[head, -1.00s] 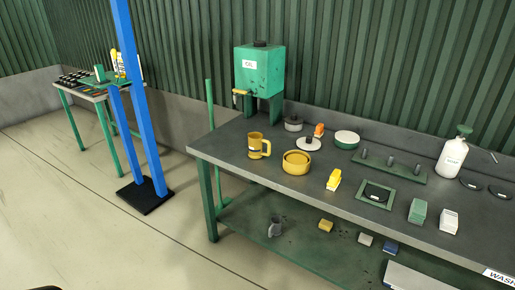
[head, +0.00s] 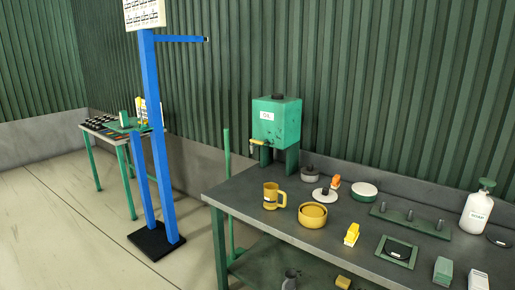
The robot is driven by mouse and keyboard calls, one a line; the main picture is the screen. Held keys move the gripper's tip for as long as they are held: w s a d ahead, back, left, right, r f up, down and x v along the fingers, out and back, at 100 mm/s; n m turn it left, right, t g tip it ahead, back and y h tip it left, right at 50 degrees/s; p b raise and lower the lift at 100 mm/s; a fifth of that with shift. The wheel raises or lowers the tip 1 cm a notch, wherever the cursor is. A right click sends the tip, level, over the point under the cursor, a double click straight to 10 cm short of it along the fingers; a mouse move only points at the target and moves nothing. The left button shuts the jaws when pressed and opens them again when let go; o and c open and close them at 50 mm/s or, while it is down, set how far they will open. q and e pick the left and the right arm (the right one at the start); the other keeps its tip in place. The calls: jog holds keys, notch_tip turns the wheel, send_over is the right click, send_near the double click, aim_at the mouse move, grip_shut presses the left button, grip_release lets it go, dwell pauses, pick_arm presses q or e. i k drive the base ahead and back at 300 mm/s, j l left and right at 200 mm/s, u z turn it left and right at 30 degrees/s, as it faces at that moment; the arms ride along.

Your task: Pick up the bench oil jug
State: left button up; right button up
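A yellow jug (head: 271,196) with a handle on its right side stands upright on the dark workbench (head: 240,192), near its left end. A small label shows on its front. It stands in front of a green oil tank (head: 277,122) with a yellow tap, and a round yellow bowl (head: 312,216) is to its right. A grey jug-like vessel (head: 290,281) shows on the lower shelf, cut by the bottom edge of the view. Neither of my grippers is in view.
A blue post stand (head: 152,120) on a black base is left of the bench. On the bench are a yellow block (head: 352,235), a white-topped bowl (head: 364,191), a peg rack (head: 410,222) and a white soap bottle (head: 477,212). Floor is clear at front left.

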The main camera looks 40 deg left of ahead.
aim_at(276, 198)
jog(key=i+j+u, duration=0.1)
jog(key=i+j, duration=0.15)
jog(key=j, duration=0.25)
jog(key=i+j+u, duration=0.1)
jog(key=i+j, duration=0.15)
jog(key=j, duration=0.25)
jog(key=i+j, duration=0.3)
jog(key=j, duration=0.2)
jog(key=i+j+u, duration=0.15)
jog(key=j, duration=0.35)
jog(key=i, duration=0.1)
